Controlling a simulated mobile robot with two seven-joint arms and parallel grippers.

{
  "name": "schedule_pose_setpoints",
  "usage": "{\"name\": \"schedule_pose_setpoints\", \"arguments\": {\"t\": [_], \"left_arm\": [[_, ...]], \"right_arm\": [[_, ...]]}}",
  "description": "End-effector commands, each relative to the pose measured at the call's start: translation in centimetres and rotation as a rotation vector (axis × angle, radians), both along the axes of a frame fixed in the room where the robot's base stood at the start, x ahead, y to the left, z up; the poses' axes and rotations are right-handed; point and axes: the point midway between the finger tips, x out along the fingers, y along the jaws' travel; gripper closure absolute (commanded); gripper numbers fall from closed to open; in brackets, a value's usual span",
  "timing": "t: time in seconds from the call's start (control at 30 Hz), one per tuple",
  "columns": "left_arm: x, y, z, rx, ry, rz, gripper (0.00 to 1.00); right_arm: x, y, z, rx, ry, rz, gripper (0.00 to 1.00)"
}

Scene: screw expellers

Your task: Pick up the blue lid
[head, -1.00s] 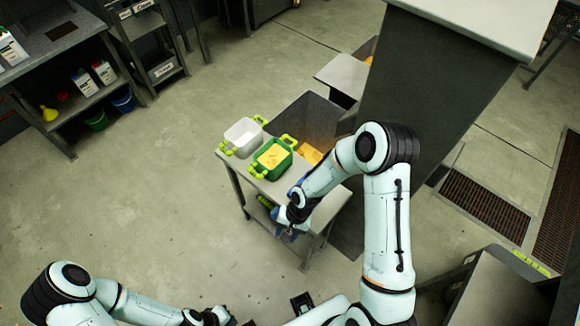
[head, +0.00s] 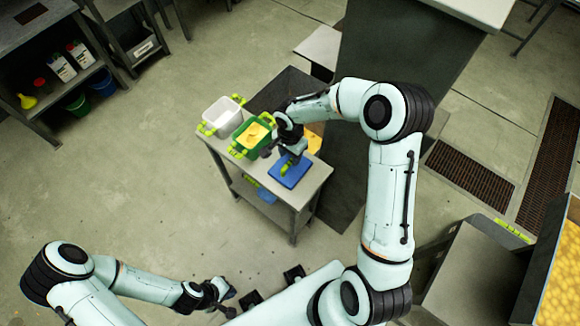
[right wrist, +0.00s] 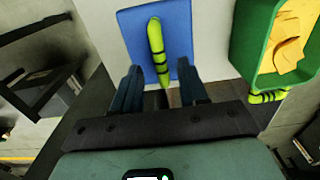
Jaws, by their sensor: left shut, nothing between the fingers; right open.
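The blue lid (head: 282,177) lies flat on the right part of a small grey cart's top. It has a lime-green bar handle with dark bands. In the right wrist view the lid (right wrist: 134,28) is just ahead of my fingers, with its handle (right wrist: 156,45) lengthwise between them. My right gripper (right wrist: 160,88) is open and empty, its fingers on either side of the handle's near end. In the head view the right gripper (head: 288,158) is over the lid and covers part of it. My left gripper (head: 223,300) is shut and empty, low at the bottom, away from the cart.
The cart top (head: 312,178) also holds a green bin (head: 240,146) with yellow contents beside the lid and a white bin (head: 217,117) farther left. Something blue (head: 267,196) is on the lower shelf. A tall dark cabinet (head: 395,60) stands behind. Floor left of the cart is clear.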

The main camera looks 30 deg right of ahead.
Motion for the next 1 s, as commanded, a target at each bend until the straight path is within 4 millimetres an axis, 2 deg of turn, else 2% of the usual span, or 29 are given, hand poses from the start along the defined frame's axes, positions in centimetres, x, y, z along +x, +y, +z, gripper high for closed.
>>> {"name": "schedule_pose_setpoints", "arguments": {"t": [0.4, 0.67, 0.7, 0.77, 0.8, 0.83, 1.0], "left_arm": [[0.6, 0.0, 0.9, 0.0, -0.007, -0.001, 1.0], [0.6, 0.0, 0.8, 0.0, -0.007, -0.001, 1.0], [0.6, 0.0, 0.8, 0.0, -0.007, -0.001, 1.0], [0.6, 0.0, 0.8, 0.0, -0.007, -0.001, 1.0], [0.6, 0.0, 0.8, 0.0, -0.007, -0.001, 1.0], [0.6, 0.0, 0.8, 0.0, -0.007, -0.001, 1.0], [0.6, 0.0, 0.8, 0.0, -0.007, -0.001, 1.0]], "right_arm": [[0.1, -0.2, -5.0, 0.0, 0.002, 0.0, 0.57], [0.2, -0.2, -5.4, 0.001, 0.0, 0.0, 0.57], [0.1, -0.2, -5.4, 0.001, 0.0, 0.0, 0.63], [0.1, -0.2, -5.4, 0.001, 0.0, 0.0, 0.83], [0.1, -0.2, -5.4, 0.001, 0.0, 0.0, 0.96], [0.2, -0.2, -5.3, 0.001, 0.0, 0.0, 1.0], [0.2, -0.2, -5.3, 0.0, 0.0, 0.0, 1.0]]}}
